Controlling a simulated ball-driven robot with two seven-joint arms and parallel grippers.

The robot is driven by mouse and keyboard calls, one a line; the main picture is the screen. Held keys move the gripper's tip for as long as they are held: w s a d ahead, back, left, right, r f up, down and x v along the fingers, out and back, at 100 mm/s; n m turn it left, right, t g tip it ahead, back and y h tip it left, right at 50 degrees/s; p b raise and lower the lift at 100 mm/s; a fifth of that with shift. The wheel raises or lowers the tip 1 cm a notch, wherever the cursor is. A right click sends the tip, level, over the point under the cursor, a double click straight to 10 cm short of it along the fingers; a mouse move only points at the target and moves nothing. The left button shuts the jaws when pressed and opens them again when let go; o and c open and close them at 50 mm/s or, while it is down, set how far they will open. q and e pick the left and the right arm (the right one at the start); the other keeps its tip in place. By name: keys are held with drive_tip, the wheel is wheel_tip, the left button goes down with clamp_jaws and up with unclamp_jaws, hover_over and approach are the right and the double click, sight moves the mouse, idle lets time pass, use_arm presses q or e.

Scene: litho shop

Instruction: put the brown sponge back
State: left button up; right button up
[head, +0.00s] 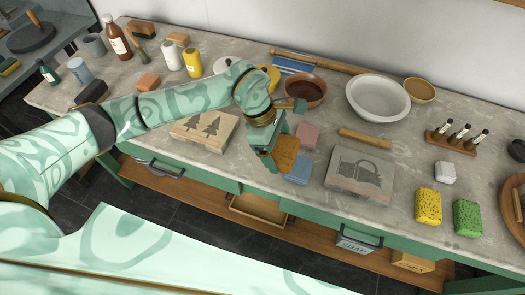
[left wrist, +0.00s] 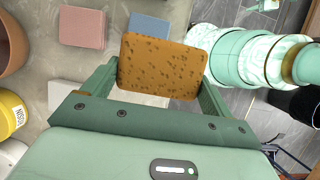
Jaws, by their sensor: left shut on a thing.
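The brown sponge (head: 286,153) is held by my left gripper (head: 273,153) above the front part of the counter. In the left wrist view the brown sponge (left wrist: 161,66) sits between the two fingers, flat face showing. My left gripper is shut on it. A yellow sponge (head: 429,206) and a green sponge (head: 467,217) lie at the counter's front right. My right gripper is not in view.
A pink block (head: 307,135) and a blue block (head: 299,170) lie by the held sponge. A tree-carved stone (head: 204,131) and a watering-can stone (head: 360,174) flank them. A wooden rod (head: 365,140), brown bowl (head: 306,90) and white basin (head: 378,98) stand behind.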

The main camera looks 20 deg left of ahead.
use_arm(q)
drive_tip(key=w+a+f, duration=0.1)
drive_tip(key=f, duration=0.1)
drive_tip(key=w+a+f, duration=0.1)
drive_tip(key=a+f, duration=0.1)
drive_tip(key=w+a+f+b, duration=0.1)
drive_tip(key=f, duration=0.1)
drive_tip(key=shift+w+a, duration=0.15)
drive_tip(key=shift+a, duration=0.25)
drive_tip(key=f, duration=0.3)
drive_tip(key=shift+w+a+f, duration=0.15)
drive_tip(key=shift+a+f, duration=0.1)
drive_tip(key=shift+f, duration=0.1)
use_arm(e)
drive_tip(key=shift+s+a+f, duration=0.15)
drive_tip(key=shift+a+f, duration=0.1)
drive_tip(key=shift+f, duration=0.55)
use_arm(q)
drive_tip(key=shift+b, duration=0.3)
drive_tip(key=o, duration=0.6)
drive_tip(key=shift+f, duration=0.1)
drive_tip(key=shift+o, duration=1)
drive_tip(key=shift+r, duration=0.3)
drive_tip(key=p+v, duration=0.1)
drive_tip(key=v, duration=1)
drive_tip(key=shift+a+r, duration=0.15)
drive_tip(key=shift+r, duration=0.2)
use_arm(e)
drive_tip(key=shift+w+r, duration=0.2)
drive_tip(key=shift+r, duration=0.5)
